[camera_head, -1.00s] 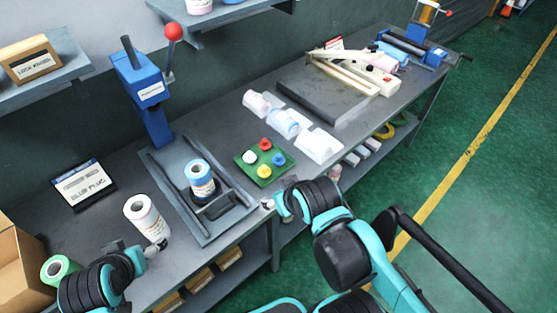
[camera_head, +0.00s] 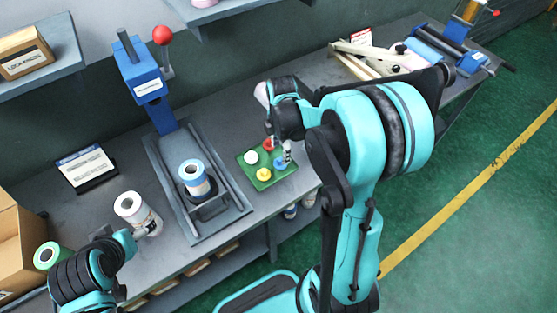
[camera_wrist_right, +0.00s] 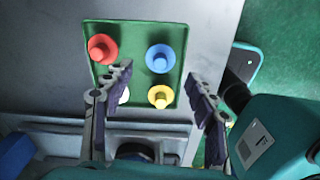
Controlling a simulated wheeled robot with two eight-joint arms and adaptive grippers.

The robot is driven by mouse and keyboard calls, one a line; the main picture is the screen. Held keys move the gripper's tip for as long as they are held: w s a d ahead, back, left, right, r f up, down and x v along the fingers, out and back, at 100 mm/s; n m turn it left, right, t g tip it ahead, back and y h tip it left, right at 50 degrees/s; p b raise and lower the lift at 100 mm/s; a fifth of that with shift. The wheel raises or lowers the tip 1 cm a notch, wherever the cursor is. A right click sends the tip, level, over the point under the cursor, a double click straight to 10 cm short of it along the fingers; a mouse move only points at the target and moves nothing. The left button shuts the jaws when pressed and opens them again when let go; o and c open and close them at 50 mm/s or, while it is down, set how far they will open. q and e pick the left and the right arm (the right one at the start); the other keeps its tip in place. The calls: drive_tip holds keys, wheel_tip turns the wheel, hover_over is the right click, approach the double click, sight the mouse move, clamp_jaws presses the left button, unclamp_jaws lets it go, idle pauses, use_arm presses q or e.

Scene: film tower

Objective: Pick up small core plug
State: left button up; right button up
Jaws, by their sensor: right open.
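Several coloured plugs stand on a green tray (camera_head: 247,173): white (camera_head: 251,157), red (camera_head: 268,145), yellow (camera_head: 263,174) and blue (camera_head: 280,163). I cannot tell which one is called small. My right gripper (camera_head: 283,153) is over the tray's right side, partly covering the blue and red plugs. In the right wrist view the open right gripper (camera_wrist_right: 162,85) has its fingers either side of the blue plug (camera_wrist_right: 160,58) and yellow plug (camera_wrist_right: 161,96), holding nothing. One finger mostly hides the white plug (camera_wrist_right: 124,96); the red plug (camera_wrist_right: 102,48) lies outside. My left gripper (camera_head: 142,232) is beside a white film roll (camera_head: 137,212).
A blue press (camera_head: 146,80) with a red-knobbed lever stands left of the tray; a blue-and-white roll (camera_head: 193,179) sits on its base. A label stand (camera_head: 86,169) and a cardboard box (camera_head: 18,245) are at left. My right arm hides much of the bench right of the tray.

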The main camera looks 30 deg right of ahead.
sight(280, 160)
wheel_tip(280, 160, down, 7)
drive_tip(key=b, duration=0.2)
drive_tip(key=shift+f+b, duration=0.1)
drive_tip(key=shift+b, duration=0.25)
drive_tip(key=c, duration=0.9)
